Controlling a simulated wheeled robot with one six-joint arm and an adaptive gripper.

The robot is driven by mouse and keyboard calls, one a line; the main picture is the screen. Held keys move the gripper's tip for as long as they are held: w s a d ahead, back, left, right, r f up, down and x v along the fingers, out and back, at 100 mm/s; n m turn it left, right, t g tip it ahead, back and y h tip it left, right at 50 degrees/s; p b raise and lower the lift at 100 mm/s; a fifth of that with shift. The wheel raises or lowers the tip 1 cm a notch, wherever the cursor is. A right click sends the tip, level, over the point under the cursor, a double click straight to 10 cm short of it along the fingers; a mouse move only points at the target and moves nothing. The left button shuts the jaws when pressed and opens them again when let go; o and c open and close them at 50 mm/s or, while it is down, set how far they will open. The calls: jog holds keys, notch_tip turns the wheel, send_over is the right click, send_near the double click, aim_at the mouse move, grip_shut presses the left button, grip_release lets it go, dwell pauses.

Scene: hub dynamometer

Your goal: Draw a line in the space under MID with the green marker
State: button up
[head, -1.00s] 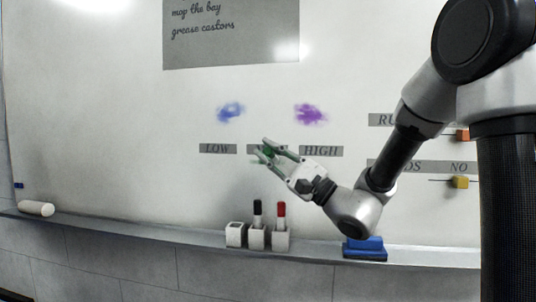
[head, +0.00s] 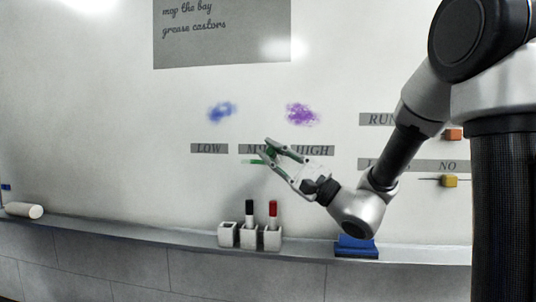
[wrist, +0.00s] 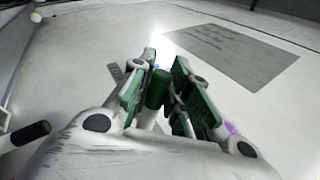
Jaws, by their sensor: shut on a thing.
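The grey MID label (head: 246,149) is on the whiteboard between LOW (head: 209,148) and HIGH (head: 316,149), partly hidden by my gripper. My gripper (head: 268,151) is at the board at the right part of MID. It is shut on the green marker, which shows between the green-padded fingers in the wrist view (wrist: 158,89). A short green stroke (head: 256,162) shows on the board just under MID, left of the fingers. Its right end is hidden by my gripper, and I cannot see whether the marker tip touches the board.
Holders (head: 251,237) with a black marker (head: 250,209) and a red marker (head: 273,210) stand on the ledge below; the left holder (head: 228,235) is empty. A blue block (head: 356,247) sits right. Blue (head: 222,112) and purple (head: 302,113) smudges are above the labels.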

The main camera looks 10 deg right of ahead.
dwell(0.6)
jog(key=shift+w+a, duration=0.2)
jog(key=shift+a, duration=0.4)
jog(key=shift+w+a, duration=0.3)
jog(key=shift+a, duration=0.45)
jog(key=shift+w+a, duration=0.15)
jog(key=shift+a, duration=0.4)
jog(key=shift+w+a, duration=0.3)
jog(key=shift+a, duration=0.5)
